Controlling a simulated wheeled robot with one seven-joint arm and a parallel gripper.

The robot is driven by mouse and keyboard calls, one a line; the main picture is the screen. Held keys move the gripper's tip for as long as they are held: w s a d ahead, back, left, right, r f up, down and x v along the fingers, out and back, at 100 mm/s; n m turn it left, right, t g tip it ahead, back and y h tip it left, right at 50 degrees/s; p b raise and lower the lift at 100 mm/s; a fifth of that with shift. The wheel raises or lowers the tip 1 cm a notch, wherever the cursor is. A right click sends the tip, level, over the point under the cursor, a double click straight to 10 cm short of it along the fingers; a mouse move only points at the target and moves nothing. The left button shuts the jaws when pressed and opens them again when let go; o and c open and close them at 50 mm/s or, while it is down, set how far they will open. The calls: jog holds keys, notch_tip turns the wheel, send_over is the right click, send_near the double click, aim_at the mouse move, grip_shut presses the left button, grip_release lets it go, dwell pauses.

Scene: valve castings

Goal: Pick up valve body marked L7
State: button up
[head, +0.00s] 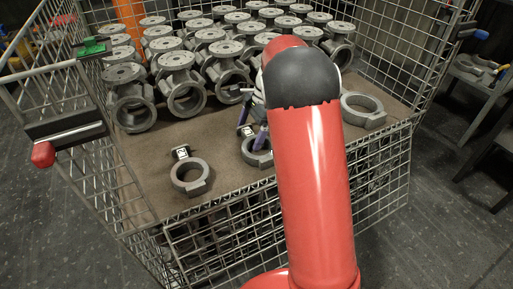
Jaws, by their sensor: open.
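Several grey valve bodies (186,96) with round flanged tops stand in rows in a wire-mesh crate (220,215). No marking is readable, so I cannot tell which one is L7. A ring-shaped grey casting (190,180) with a small black-and-white tag lies flat near the front edge. A second ring casting (254,159) lies to its right, partly hidden by my arm and gripper. My gripper (254,141) has purple fingers, is open, and is at or just above this second ring. I cannot tell whether they touch.
A third ring casting (362,110) lies right of my red arm. Mesh walls enclose the crate's sides, with clamp-like fittings (65,130) on the left wall. A grey shelf (480,75) with castings stands at the far right. Brown crate floor is bare at front left.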

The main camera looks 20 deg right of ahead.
grip_shut()
jog(key=shift+r, duration=0.1)
dwell(0.5)
